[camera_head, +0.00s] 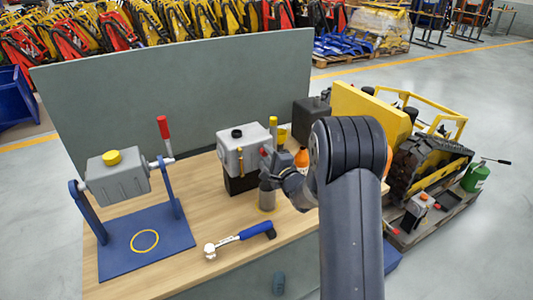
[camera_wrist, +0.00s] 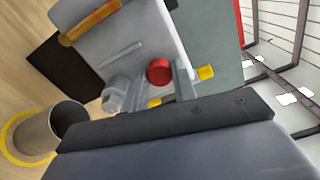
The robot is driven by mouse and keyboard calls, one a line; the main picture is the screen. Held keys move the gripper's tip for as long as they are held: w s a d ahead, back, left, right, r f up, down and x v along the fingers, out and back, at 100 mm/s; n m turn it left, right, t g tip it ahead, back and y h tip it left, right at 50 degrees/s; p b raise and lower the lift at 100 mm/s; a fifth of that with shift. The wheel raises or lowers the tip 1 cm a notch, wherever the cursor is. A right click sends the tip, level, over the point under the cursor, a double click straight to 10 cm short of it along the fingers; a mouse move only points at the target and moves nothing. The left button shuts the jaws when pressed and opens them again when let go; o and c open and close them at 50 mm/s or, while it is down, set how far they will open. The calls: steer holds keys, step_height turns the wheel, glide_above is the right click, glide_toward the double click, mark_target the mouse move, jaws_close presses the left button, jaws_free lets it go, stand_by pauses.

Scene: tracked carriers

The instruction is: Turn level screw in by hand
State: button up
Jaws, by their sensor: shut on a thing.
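The level screw, with a red round head (camera_wrist: 159,71), sits at the side of a light grey housing (camera_head: 236,148). The housing also fills the upper middle of the wrist view (camera_wrist: 150,32). My gripper (camera_head: 270,160) reaches the housing's right side from the right. In the wrist view my gripper (camera_wrist: 163,82) is shut on the red head, close to the housing wall. A pale, faceted part (camera_wrist: 115,95) shows left of the head. The screw's thread is hidden, so I cannot tell how deep it sits.
A grey cup (camera_head: 267,194) stands on a yellow ring in front of the housing. A blue-handled tool (camera_head: 240,238) lies on the bench. A tilting grey unit on a blue stand (camera_head: 145,240) is at left. An orange bottle (camera_head: 302,158) stands behind my gripper. A grey panel (camera_head: 180,85) closes the back.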

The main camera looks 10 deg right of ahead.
steer(key=m+p, duration=0.2)
steer(key=m, duration=0.2)
steer(key=shift+m, duration=0.4)
steer(key=m+p, duration=0.1)
steer(key=m, duration=0.3)
steer(key=shift+f+p, duration=0.1)
steer(key=shift+p, duration=0.3)
steer(key=o, duration=0.8)
